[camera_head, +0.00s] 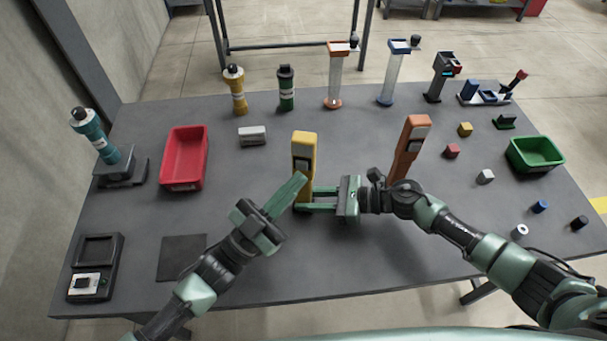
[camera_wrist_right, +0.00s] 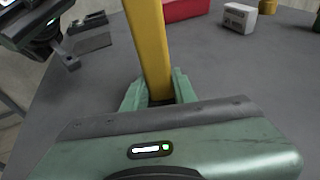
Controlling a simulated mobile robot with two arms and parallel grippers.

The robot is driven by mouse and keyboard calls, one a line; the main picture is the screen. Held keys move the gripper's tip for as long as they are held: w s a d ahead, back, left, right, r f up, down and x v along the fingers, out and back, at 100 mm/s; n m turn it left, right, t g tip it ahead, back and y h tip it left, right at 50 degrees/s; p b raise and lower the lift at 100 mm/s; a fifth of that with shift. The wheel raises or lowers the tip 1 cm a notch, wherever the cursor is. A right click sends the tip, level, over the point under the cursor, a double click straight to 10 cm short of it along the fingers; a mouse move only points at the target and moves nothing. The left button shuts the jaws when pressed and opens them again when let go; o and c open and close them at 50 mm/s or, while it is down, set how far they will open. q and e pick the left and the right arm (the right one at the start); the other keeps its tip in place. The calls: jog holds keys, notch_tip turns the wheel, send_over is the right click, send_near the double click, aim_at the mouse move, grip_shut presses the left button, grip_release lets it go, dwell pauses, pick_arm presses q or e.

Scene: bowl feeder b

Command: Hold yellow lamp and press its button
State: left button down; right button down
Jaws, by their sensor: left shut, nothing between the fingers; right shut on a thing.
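The yellow lamp (camera_head: 303,152) stands upright near the middle of the table, with a grey panel on its front face. My right gripper (camera_head: 308,203) is shut around the lower part of the lamp, coming from the right. In the right wrist view the yellow lamp (camera_wrist_right: 150,45) rises between the green fingers (camera_wrist_right: 160,90). My left gripper (camera_head: 298,182) is shut and empty, its fingertips close to the lamp's front left side. I cannot tell whether they touch it. The button cannot be made out clearly.
An orange lamp (camera_head: 409,150) stands to the right, behind my right wrist. A red bin (camera_head: 168,185) and a white box (camera_head: 252,140) lie to the left. A green bin (camera_head: 555,168) and several small blocks are at the right. Bottles and dispensers line the back edge.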

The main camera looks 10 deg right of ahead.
pick_arm(q)
jog(key=shift+w, duration=0.1)
jog(key=shift+w+d, duration=0.15)
jog(key=shift+w, duration=0.2)
jog(key=shift+w+d, duration=0.1)
jog(key=shift+w, duration=0.25)
dwell(0.7)
jog(key=shift+s+a, duration=0.25)
jog(key=shift+s, duration=0.55)
jog(key=s+a, duration=0.1)
jog(key=s, duration=0.4)
jog(key=shift+s+a, duration=0.4)
